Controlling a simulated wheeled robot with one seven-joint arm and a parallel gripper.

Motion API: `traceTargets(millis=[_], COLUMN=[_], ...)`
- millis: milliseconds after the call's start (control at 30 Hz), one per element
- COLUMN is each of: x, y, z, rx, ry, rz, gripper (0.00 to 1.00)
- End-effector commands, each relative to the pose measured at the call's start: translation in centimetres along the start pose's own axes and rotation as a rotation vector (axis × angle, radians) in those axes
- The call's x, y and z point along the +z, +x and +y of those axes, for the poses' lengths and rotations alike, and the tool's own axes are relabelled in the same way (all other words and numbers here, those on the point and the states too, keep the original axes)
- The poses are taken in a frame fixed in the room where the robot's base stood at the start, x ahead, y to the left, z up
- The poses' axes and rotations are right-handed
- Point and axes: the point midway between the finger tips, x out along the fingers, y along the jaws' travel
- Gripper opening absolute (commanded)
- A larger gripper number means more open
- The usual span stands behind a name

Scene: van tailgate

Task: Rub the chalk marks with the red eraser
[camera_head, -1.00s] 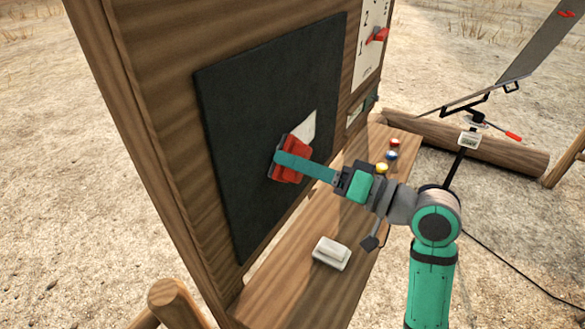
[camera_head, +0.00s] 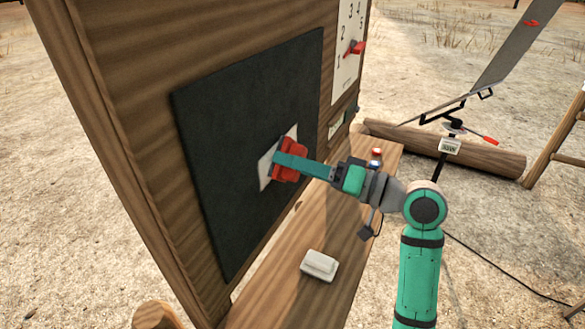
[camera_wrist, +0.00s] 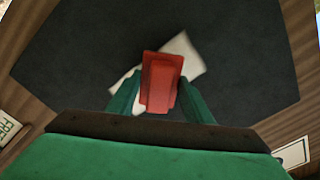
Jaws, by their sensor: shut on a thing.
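The black board (camera_head: 225,130) is mounted on the wooden panel. One white chalk mark (camera_head: 265,168) shows on it, partly hidden behind the red eraser (camera_head: 292,148). My gripper (camera_head: 283,160) is shut on the red eraser and holds it at the board, over the mark. In the wrist view the eraser (camera_wrist: 161,82) sits between my fingers (camera_wrist: 158,95), and white of the mark (camera_wrist: 188,55) shows on both sides of it. I cannot tell whether the eraser's face touches the board.
A white block (camera_head: 319,265) lies on the wooden shelf (camera_head: 275,285) below the board. A dial panel (camera_head: 346,60) with a red pointer (camera_head: 353,48) is at the upper right. A small red-topped button (camera_head: 376,153) stands on the shelf's far end. A log (camera_head: 480,155) lies behind.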

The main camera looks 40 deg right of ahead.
Motion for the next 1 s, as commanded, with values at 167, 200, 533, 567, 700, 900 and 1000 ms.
traceTargets(millis=[167,200,533,567,700,900,1000], x=[-1.0,-1.2,-2.1,-2.3,-3.0,-4.0,-4.3], y=[0.1,0.1,0.2,0.2,0.3,0.4,0.5], z=[1.0,1.2,2.1,2.2,3.0,4.0,4.3], rx=[0.0,0.0,0.001,0.001,0.001,0.002,0.002], ry=[0.002,0.002,0.001,0.001,0.001,0.002,0.001], rz=[0.001,0.001,0.002,0.002,0.002,0.003,0.003], gripper=[0.28,0.28,0.28,0.28,0.28,0.28,0.28])
